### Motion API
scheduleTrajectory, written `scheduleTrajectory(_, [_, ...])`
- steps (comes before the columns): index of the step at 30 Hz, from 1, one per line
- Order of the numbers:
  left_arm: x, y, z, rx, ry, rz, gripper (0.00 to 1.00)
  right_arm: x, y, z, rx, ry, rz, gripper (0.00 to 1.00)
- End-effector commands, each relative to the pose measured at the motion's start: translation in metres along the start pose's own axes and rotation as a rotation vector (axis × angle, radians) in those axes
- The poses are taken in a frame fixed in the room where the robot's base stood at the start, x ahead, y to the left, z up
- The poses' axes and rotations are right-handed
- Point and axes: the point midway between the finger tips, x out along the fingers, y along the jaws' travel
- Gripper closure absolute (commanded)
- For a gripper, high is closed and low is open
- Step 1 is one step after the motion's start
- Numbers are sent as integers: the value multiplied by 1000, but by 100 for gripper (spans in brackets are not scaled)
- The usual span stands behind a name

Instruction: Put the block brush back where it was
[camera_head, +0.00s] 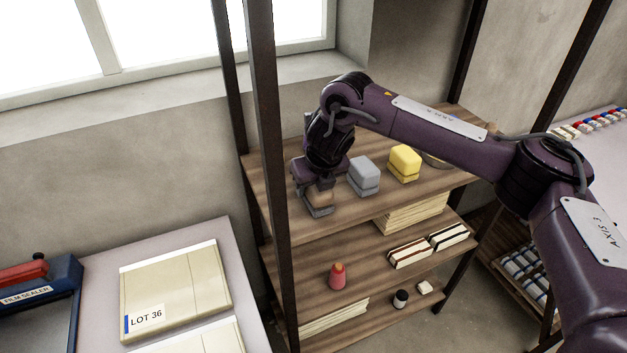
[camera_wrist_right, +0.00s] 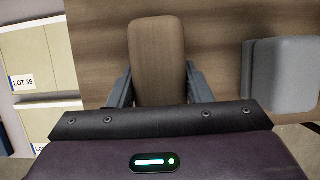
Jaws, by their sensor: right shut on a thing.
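The block brush (camera_head: 320,197) has a brown wooden-looking top and is at the left end of the upper shelf (camera_head: 375,200), near the dark post. In the wrist view the brush (camera_wrist_right: 157,58) stands between the fingers. My right gripper (camera_head: 317,207) is shut on it from above. The brush is low over the shelf board; I cannot tell whether its underside touches the board. The gripper body hides part of it in the head view. My left gripper is not in view.
A grey block (camera_head: 364,176) is just right of the gripper, with a yellow block (camera_head: 404,163) beyond it. A dark shelf post (camera_head: 268,150) is close on the left. Lower shelves hold a red bottle (camera_head: 338,277) and paper stacks. A side table holds a LOT 36 folder (camera_head: 175,285).

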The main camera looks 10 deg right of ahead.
Motion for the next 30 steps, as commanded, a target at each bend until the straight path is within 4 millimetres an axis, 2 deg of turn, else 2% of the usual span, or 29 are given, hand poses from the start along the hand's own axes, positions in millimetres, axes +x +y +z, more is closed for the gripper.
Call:
scheduleTrajectory(4, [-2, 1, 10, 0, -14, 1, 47, 3, 0, -1, 0, -2, -1, 73])
scheduleTrajectory(13, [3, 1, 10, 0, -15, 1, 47, 8, 0, -3, 0, -2, 0, 73])
scheduleTrajectory(14, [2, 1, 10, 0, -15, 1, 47, 7, 0, -2, 0, -1, 0, 52])
scheduleTrajectory(18, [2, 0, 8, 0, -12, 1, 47, 6, 0, -2, 0, -1, 0, 34])
scheduleTrajectory(28, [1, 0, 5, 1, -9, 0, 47, 6, 0, -2, -1, -1, -1, 33])
scheduleTrajectory(30, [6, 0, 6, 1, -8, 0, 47, 2, 0, -2, 0, -3, 2, 33])
